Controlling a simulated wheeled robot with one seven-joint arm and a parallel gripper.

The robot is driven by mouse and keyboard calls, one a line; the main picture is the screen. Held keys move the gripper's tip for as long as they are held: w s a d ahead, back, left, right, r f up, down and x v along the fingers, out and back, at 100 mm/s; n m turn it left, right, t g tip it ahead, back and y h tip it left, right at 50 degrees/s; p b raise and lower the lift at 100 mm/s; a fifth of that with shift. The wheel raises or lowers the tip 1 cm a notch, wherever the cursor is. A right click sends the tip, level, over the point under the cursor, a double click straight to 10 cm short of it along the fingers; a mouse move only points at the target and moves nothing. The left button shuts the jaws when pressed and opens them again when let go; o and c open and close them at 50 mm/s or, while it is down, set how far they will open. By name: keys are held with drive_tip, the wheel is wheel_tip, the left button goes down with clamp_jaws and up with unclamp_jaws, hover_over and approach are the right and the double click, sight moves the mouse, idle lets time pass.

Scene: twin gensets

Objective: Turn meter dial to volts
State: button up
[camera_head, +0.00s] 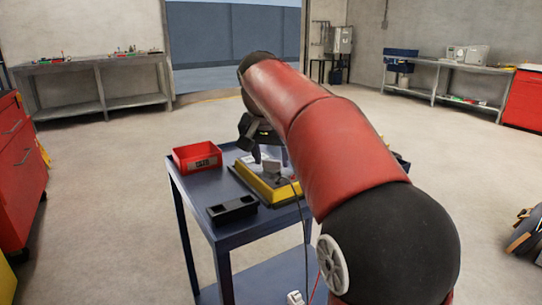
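A yellow-edged device with a grey face (266,187), which looks like the meter, lies on a dark blue cart (247,226). My red and black arm reaches over the cart from the right and hides part of the device. My gripper (254,150) is black and points down just above the device's far side. I cannot tell whether it touches the device or how far its fingers are apart. The dial and its setting cannot be made out. Thin dark and red leads run down from the device's right side.
A red bin (197,158) stands at the cart's back left. A black two-pocket holder (232,209) lies near the front edge. A red cabinet (20,170) stands left, and workbenches (100,88) line the walls. The floor around the cart is open.

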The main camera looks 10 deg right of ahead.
sight(268, 178)
drive_tip(key=shift+o, duration=1.1)
drive_tip(key=p+v, duration=0.1)
drive_tip(key=v, duration=0.6)
drive_tip(key=shift+s+r, duration=0.15)
drive_tip(key=shift+r, duration=0.2)
drive_tip(key=s+d+f+n+t+y, duration=0.1)
drive_tip(key=s+f+n, duration=0.4)
drive_tip(key=s+f, duration=1.7)
drive_tip(key=s+y, duration=0.1)
drive_tip(key=s, duration=0.2)
drive_tip(key=shift+s+d+t, duration=0.25)
drive_tip(key=shift+s+t, duration=0.05)
drive_tip(key=shift+s, duration=0.05)
